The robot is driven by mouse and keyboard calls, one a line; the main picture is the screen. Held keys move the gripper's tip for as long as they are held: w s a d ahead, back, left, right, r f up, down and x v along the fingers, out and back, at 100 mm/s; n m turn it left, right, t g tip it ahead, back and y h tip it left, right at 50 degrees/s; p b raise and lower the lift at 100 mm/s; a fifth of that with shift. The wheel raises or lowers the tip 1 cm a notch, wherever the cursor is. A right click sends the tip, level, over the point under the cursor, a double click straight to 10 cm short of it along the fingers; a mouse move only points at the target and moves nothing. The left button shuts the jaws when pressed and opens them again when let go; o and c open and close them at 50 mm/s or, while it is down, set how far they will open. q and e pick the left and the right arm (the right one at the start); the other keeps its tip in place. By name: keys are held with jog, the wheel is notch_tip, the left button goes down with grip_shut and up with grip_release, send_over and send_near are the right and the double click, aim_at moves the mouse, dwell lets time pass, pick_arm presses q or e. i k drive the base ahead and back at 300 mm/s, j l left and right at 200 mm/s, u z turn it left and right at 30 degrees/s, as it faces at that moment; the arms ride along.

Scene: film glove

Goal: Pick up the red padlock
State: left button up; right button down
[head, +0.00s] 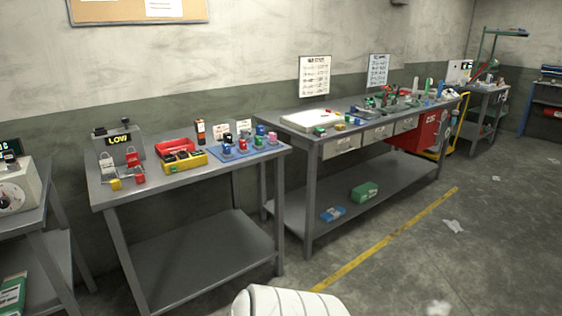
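A small red padlock (139,178) appears to lie near the front left of the grey workbench (200,188), just right of a yellow padlock-like piece (115,183). Another red item (132,158) sits behind it, in front of the grey box marked LOW (121,146). A small red piece (242,145) also stands among coloured pieces on the blue mat (262,151); it is too small to identify. Neither of my grippers is in view.
A yellow tray (181,163) and red bin (175,146) stand mid-bench. A cluttered longer bench (310,136) stands to the right, and a table with a dial box (15,190) to the left. The floor (440,260) in front is mostly open, with scattered scraps.

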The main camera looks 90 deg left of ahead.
aim_at(139, 177)
jog(key=u, duration=3.65)
